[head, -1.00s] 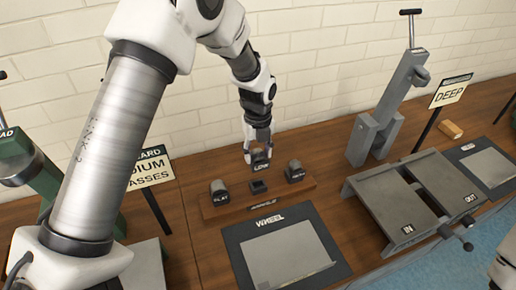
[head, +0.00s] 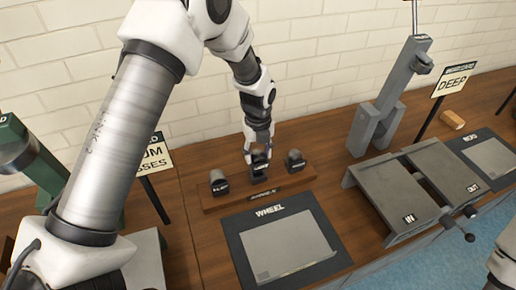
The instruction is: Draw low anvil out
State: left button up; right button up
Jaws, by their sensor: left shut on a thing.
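The low anvil (head: 260,167) is a small dark block at the middle place of the wooden anvil rack (head: 292,190). My left gripper (head: 259,155) comes down from above and is shut on it. The fingers cover part of the anvil. A dark socket (head: 258,180) shows right below it. I cannot tell whether the anvil's foot sits inside the socket or just above it. My right gripper is not in view.
The flat anvil (head: 219,182) stands left of the low anvil and another anvil (head: 295,161) stands right. In front lies the wheel mat (head: 243,268). A grey vise-like fixture (head: 401,214) and a grey press (head: 375,122) stand to the right. A brick wall is behind.

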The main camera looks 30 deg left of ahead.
aim_at(258, 163)
pick_arm(q)
jog(key=shift+f, duration=0.45)
jog(key=shift+p, duration=0.65)
dwell(1.2)
jog(key=shift+f+b, duration=0.75)
jog(key=shift+f, duration=0.85)
jog(key=o, duration=1.4)
jog(key=shift+s, duration=0.1)
jog(key=shift+c, duration=0.2)
notch_tip(258, 163, up, 12)
jog(key=shift+r, duration=0.1)
